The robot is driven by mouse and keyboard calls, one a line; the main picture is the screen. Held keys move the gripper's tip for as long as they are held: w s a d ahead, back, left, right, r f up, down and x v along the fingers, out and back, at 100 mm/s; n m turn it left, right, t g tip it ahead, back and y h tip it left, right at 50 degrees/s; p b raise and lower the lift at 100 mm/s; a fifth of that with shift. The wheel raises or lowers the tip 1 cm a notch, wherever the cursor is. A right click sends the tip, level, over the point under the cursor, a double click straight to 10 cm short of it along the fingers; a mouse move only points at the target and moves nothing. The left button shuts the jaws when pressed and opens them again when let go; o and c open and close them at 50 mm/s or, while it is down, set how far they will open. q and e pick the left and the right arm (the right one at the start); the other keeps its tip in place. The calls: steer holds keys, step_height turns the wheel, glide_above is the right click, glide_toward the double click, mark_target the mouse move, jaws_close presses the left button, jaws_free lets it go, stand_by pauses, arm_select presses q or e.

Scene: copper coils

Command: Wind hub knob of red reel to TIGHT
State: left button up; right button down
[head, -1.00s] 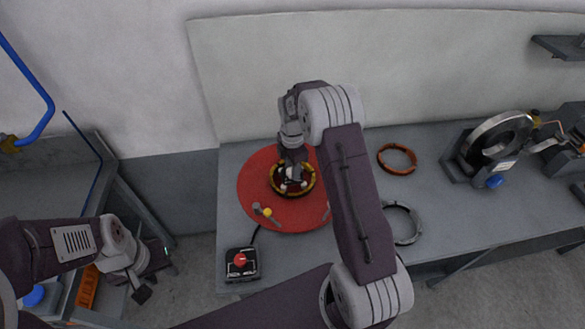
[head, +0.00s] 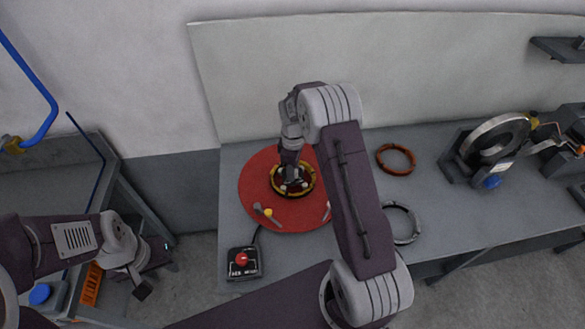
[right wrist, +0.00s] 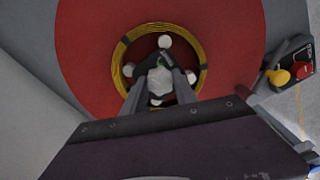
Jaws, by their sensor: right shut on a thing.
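The red reel (head: 270,210) lies flat on the grey table, with a yellow-gold coil ring around its hub; it also shows in the right wrist view (right wrist: 85,35). The hub knob (right wrist: 160,82) is a pale piece at the reel's middle, between white round pegs. My right gripper (head: 292,178) points down at the hub. In the right wrist view its fingers (right wrist: 160,84) are shut on the hub knob from both sides. Knob markings are not readable. My left gripper (head: 143,285) hangs at the lower left, away from the reel; its jaws are too small to judge.
A control box with a red button (head: 241,260) and a yellow-knobbed lever (head: 267,213) sit by the reel's front left. A copper ring (head: 396,159) and a grey ring (head: 414,222) lie to the right. A coil machine (head: 490,145) stands further right.

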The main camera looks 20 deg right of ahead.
steer(key=m, duration=0.5)
steer(key=shift+p, duration=0.3)
steer(key=shift+m, duration=2.3)
steer(key=c, duration=1)
jaws_free()
steer(key=shift+s, duration=0.1)
steer(key=shift+o, duration=0.2)
step_height(320, 180, up, 9)
steer(key=shift+r+b, duration=0.1)
steer(key=shift+b, duration=0.5)
steer(key=shift+a, duration=0.1)
